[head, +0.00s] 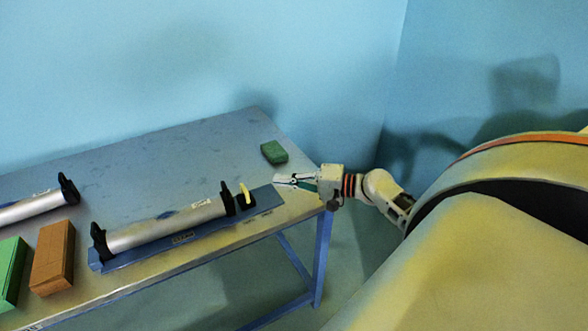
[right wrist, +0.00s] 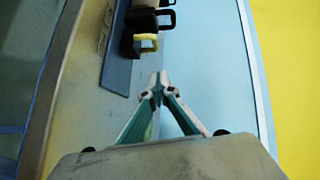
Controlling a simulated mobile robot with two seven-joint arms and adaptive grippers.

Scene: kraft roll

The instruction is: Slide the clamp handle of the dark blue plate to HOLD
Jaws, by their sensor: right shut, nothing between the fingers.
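The dark blue plate (head: 266,199) lies along the front of the table and bears a silver roll (head: 165,228) between two black end holders. A yellow clamp handle (head: 246,194) stands by a black block at the plate's right end. In the right wrist view the yellow-and-black handle (right wrist: 148,42) is ahead of the fingertips, slightly left, beside the plate (right wrist: 118,72). My right gripper (head: 277,180) is shut and empty, just right of the handle and apart from it. It also shows in the wrist view (right wrist: 158,86). I cannot read the HOLD marking. My left gripper is not in view.
A green block (head: 274,152) lies near the table's (head: 190,160) right edge, behind my right gripper. An orange-brown block (head: 53,258) and a bright green block (head: 12,272) are at front left. Another silver roll (head: 30,207) lies at the left. The middle back is clear.

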